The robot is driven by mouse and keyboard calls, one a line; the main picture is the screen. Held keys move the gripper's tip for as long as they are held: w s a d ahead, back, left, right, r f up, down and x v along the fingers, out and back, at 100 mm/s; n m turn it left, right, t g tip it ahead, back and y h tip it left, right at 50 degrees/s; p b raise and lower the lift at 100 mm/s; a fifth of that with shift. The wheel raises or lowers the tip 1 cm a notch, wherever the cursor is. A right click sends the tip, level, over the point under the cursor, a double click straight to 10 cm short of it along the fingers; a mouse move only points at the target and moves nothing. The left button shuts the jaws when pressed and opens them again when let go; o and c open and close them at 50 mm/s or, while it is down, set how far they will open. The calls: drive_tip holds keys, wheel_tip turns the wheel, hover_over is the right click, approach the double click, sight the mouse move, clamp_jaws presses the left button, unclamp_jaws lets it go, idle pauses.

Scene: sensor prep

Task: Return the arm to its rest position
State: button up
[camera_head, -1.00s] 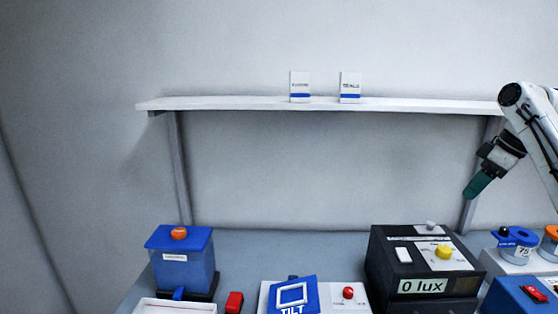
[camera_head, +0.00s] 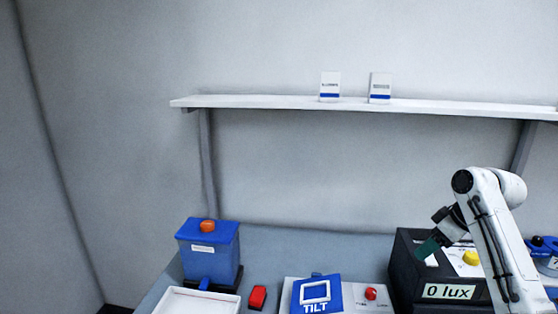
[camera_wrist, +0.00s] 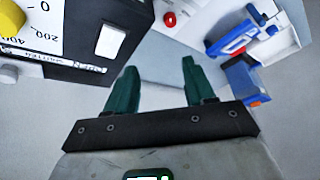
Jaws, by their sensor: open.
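My gripper (camera_head: 428,246) is at the right in the head view, beside and partly in front of the black lux box (camera_head: 405,262). In the wrist view my gripper (camera_wrist: 157,85) shows two green fingers spread apart. Nothing is between them but grey bench surface further off. My white arm bends down from its elbow in the head view and hides part of the black box. The black box also fills the upper left of the wrist view (camera_wrist: 75,62). I cannot tell from the head view how far my fingers are from it.
A blue box with an orange knob (camera_head: 208,248), a white tray (camera_head: 190,303), a red block (camera_head: 257,297) and a blue TILT plate (camera_head: 330,295) stand on the grey bench (camera_head: 290,245). A white shelf (camera_head: 250,102) with two small cards runs along the wall above.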

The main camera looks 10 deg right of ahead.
drive_tip(key=s+a+f+m, duration=0.3)
drive_tip(key=s+a+f, duration=1.1)
drive_tip(key=a+f, duration=0.35)
drive_tip(key=s+a+f+m+h, duration=0.1)
drive_tip(key=s+m+h, duration=0.15)
drive_tip(key=s, duration=1.55)
drive_tip(key=s+f+g+b, duration=0.1)
drive_tip(key=s+f+b, duration=0.4)
drive_tip(key=f, duration=0.3)
drive_tip(key=s+d+f+g+b, duration=0.1)
drive_tip(key=s+f+g+b, duration=0.1)
drive_tip(key=s+f+b, duration=0.3)
wheel_tip(320, 180, down, 3)
drive_tip(key=shift+s+d+f+h, duration=0.2)
drive_tip(key=shift+s+h, duration=0.1)
drive_tip(key=shift+h, duration=0.05)
drive_tip(key=shift+c, duration=0.2)
